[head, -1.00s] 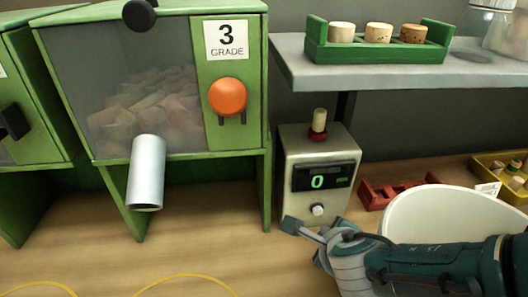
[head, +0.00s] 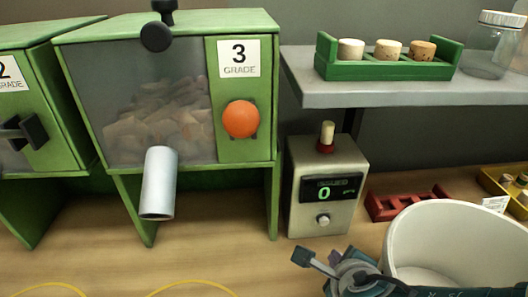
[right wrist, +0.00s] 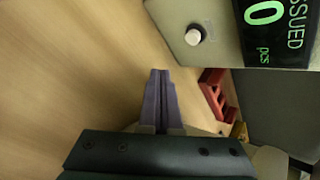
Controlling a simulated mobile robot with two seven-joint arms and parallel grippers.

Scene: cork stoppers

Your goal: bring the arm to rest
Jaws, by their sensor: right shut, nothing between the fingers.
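My right gripper (head: 308,258) is low in the head view, in front of the counting box (head: 322,188) and left of the white tub (head: 455,242). It is above the table. In the right wrist view, its two grey fingers (right wrist: 160,76) lie together with nothing between them. The counting box shows a green 0, and a cork stands in a red holder on its top. The box also shows in the right wrist view (right wrist: 200,22), ahead of the fingertips and apart from them. My left gripper is not in view.
A green grade 3 dispenser (head: 90,65) with an orange knob (head: 241,118) stands at left. A shelf (head: 400,92) holds a green rack (head: 385,70) with three corks and a glass jar (head: 490,50). A red rack (head: 400,204) and a yellow tray (head: 490,184) lie at right. The front-left table is mostly clear.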

